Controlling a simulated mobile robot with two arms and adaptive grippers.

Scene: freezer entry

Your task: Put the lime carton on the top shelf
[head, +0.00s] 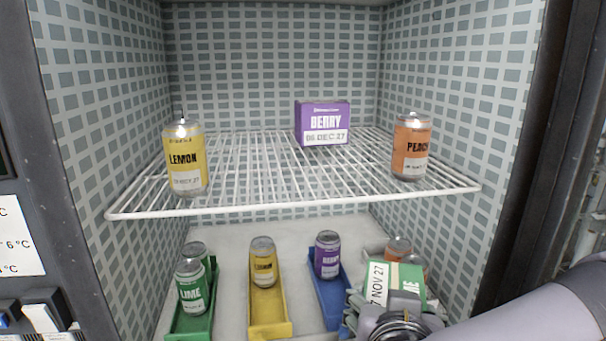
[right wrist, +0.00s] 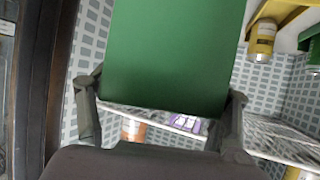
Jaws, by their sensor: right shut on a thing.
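The lime carton (head: 408,280) is green with a white label reading "7 NOV 27" and the letters "ME" showing. It is at the lower right in the head view, tilted, in front of the lower area and below the wire shelf. My right gripper (head: 396,316) is shut on it. In the right wrist view the carton's plain green face (right wrist: 172,55) sits between the two fingers. The top shelf is a white wire rack (head: 290,208). It holds a lemon can (head: 185,160) at front left, a purple berry carton (head: 322,125) at the back and a peach can (head: 411,150) at right. My left gripper is out of view.
Below the rack, lime cans (head: 191,288) stand in a green holder, a lemon can (head: 263,265) in a yellow one and a berry can (head: 327,257) in a blue one. Orange cans (head: 398,247) are partly hidden behind the carton. The shelf's front middle is clear.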

